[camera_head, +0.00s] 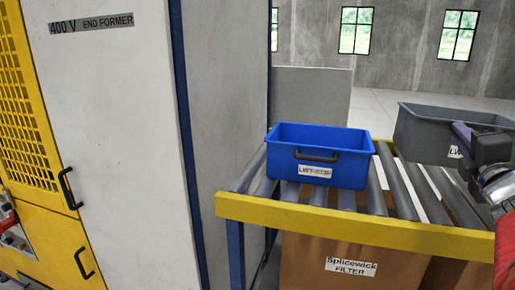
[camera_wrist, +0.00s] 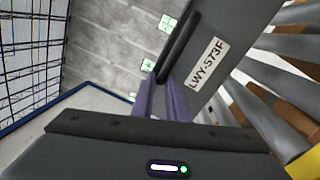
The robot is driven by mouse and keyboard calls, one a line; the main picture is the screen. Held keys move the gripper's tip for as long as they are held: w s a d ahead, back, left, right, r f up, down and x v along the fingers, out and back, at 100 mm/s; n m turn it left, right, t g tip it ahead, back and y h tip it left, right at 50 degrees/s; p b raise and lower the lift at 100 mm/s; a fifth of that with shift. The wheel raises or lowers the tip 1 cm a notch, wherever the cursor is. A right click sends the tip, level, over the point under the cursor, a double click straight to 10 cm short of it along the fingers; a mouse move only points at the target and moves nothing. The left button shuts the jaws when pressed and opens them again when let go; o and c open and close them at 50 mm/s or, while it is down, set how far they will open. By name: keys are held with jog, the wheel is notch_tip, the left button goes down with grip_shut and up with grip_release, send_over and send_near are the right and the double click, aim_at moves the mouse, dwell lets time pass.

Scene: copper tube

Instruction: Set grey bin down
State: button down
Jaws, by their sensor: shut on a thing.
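The grey bin (camera_head: 432,133) is at the right in the head view, over the far right part of the roller conveyor. In the wrist view the grey bin (camera_wrist: 232,40) appears tilted, with a white label reading LWY-573F. My gripper (camera_head: 462,134) is at the bin's near side, its purple fingers seen in the wrist view (camera_wrist: 165,95) reaching to the bin's dark handle (camera_wrist: 180,45). It is shut on the bin by that handle. My gripper hides part of the label in the head view. I cannot tell whether the bin's base touches the rollers.
A blue bin (camera_head: 322,153) stands on the roller conveyor (camera_head: 345,226), left of the grey bin. Bare rollers (camera_head: 400,188) lie between them. Cardboard boxes (camera_head: 328,262) sit under the yellow rail. A tall white machine cabinet (camera_head: 110,120) stands left.

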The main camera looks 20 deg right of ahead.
jog(key=shift+w+a+r, duration=0.1)
jog(key=shift+r, duration=0.1)
jog(key=shift+f, duration=3.2)
jog(key=shift+f, duration=1.85)
jog(key=c, duration=2.2)
grip_release()
jog(key=shift+f, duration=0.15)
jog(key=o, duration=0.5)
jog(key=shift+c, duration=0.2)
